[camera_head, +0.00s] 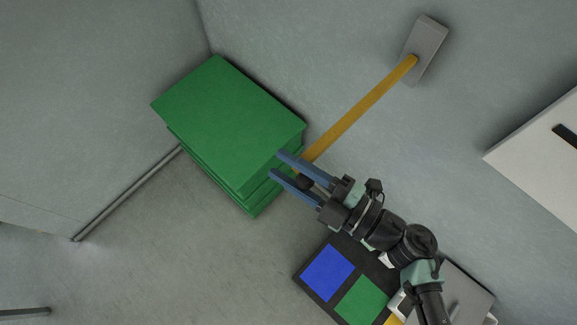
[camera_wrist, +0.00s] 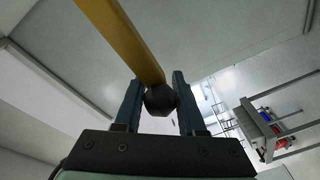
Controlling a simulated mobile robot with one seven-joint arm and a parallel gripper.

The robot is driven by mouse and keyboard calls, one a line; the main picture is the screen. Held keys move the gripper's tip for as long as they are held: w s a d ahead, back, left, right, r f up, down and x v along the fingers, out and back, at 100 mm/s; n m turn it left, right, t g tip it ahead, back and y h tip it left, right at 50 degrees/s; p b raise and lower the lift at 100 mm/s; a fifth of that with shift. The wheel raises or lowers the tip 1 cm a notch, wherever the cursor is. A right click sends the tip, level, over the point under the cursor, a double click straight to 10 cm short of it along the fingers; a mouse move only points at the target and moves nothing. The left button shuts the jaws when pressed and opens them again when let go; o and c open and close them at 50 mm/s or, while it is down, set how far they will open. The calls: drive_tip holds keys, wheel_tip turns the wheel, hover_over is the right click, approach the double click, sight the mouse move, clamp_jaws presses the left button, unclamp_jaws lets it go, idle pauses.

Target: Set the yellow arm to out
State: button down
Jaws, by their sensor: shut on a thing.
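The yellow arm (camera_head: 360,112) runs from a grey wall bracket (camera_head: 425,45) down and left to my gripper in the head view. Its black round knob (camera_head: 306,182) is at the lower end. In the wrist view the yellow arm (camera_wrist: 124,40) rises up and left from the black knob (camera_wrist: 160,99). My gripper (camera_head: 278,164) has its two blue fingers on either side of the knob. In the wrist view my gripper (camera_wrist: 158,80) is shut on the knob, with a finger against each side.
A stack of green slabs (camera_head: 225,120) lies right beside my fingertips, overlapped by them in the head view. A dark panel with blue (camera_head: 328,273) and green squares is below my wrist. A white panel (camera_head: 545,150) is at right.

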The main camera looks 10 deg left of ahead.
drive_tip(key=shift+d+f, duration=0.1)
drive_tip(key=shift+f, duration=0.05)
drive_tip(key=c, duration=0.5)
unclamp_jaws()
drive_tip(key=shift+w, duration=0.15)
drive_tip(key=b+v, duration=0.5)
drive_tip(key=v, duration=0.8)
drive_tip(key=shift+b, duration=0.35)
